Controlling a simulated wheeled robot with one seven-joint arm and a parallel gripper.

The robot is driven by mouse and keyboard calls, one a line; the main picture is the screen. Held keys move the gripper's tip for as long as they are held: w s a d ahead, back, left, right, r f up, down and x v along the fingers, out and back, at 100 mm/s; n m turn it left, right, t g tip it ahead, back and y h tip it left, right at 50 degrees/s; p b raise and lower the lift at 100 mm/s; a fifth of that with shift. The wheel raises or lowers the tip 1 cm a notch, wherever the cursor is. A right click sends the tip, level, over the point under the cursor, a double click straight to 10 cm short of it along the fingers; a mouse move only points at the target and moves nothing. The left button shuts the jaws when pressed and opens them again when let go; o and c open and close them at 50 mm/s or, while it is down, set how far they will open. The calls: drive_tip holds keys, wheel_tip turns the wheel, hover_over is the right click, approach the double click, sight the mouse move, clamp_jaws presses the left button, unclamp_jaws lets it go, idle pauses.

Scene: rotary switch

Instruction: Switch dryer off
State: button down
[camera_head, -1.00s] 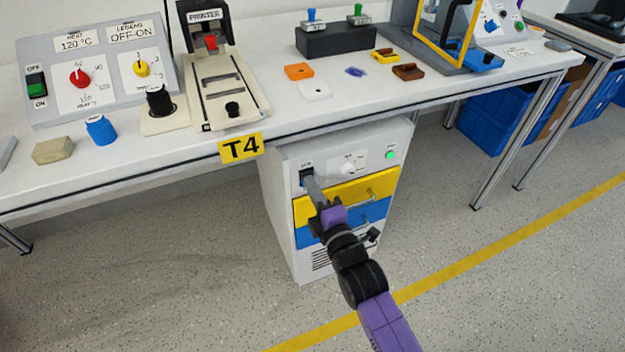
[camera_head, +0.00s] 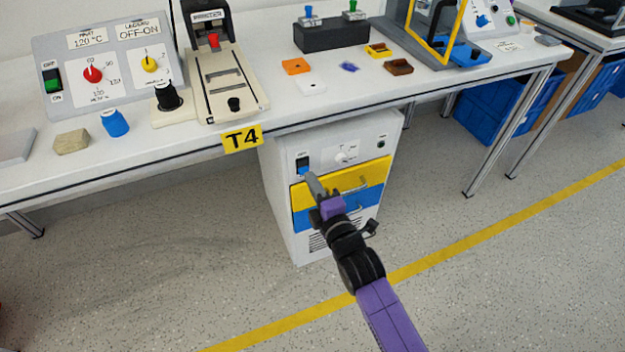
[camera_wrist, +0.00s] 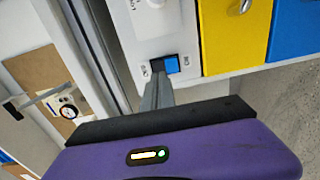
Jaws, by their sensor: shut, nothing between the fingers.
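The dryer is a white cabinet (camera_head: 277,205) under the table, with a yellow drawer and a blue drawer. Its rocker switch (camera_head: 302,163) sits at the left of the top panel, dark above and blue below. The switch also shows in the wrist view (camera_wrist: 171,64). The panel lamp (camera_head: 381,144) at the right is dark. My gripper (camera_head: 310,178) is shut and empty, its tips just below the switch. In the wrist view the fingers (camera_wrist: 157,82) reach up to the switch's edge; I cannot tell whether they touch it.
A white knob (camera_head: 342,158) sits on the panel right of the switch. The table edge with the T4 label (camera_head: 242,138) overhangs the cabinet. The drawer handles stick out below. The floor (camera_head: 130,270) in front is clear.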

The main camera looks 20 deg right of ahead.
drive_tip(key=s+r+p, duration=0.1)
drive_tip(key=s, duration=0.9)
drive_tip(key=shift+s+p, duration=0.2)
drive_tip(key=shift+p, duration=0.1)
